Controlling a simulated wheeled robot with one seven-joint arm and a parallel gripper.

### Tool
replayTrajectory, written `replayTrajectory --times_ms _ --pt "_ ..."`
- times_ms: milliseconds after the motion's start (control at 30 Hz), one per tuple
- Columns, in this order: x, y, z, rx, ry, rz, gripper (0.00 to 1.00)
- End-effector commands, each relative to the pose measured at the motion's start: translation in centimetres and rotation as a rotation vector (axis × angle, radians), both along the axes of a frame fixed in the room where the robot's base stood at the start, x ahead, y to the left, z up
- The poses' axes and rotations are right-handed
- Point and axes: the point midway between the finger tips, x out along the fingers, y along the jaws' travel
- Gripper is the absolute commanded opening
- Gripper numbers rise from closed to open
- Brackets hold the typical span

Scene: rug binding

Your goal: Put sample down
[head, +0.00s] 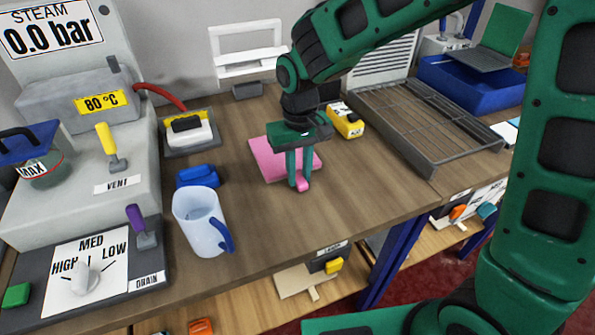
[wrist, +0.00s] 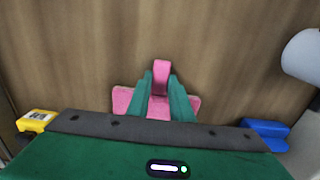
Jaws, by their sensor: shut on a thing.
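The sample looks like a flat pink square (head: 265,158) with a brighter pink tab (head: 303,185) at its near side. My gripper (head: 298,178) points down over the middle of the wooden bench, its green fingers shut on the pink tab. In the wrist view the tab (wrist: 161,72) sits between the fingertips (wrist: 161,84), and the pink square (wrist: 125,99) shows behind the fingers. The fingers and palm hide part of the square and where the tab meets it. The square is at or very near the bench top; I cannot tell whether it touches.
A blue block (head: 197,176) and a pale jug (head: 201,222) stand to the left. A yellow block (head: 346,121) is just behind to the right, before a grey slatted rack (head: 430,150). A steam machine (head: 80,190) fills the left. Bare bench (head: 340,195) lies right and front.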

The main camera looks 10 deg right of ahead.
Motion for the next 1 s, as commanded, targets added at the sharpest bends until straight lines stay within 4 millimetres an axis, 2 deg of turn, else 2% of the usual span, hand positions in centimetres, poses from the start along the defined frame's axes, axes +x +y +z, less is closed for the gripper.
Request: replayTrajectory --times_ms 100,133,200,500,633,767,1000 --pt "0.0 0.0 0.0 0.0 0.001 0.0 0.0" --pt "0.0 0.0 0.0 0.0 0.001 0.0 0.22" --pt "0.0 0.0 0.0 0.0 0.001 0.0 0.38" --pt "0.0 0.1 0.1 0.0 0.001 0.001 0.38" --pt "0.0 0.1 0.9 0.002 -0.002 0.001 0.38" --pt "0.1 0.1 2.9 0.002 -0.004 0.001 0.38" --pt "0.0 0.2 7.7 0.002 -0.004 0.003 0.38"
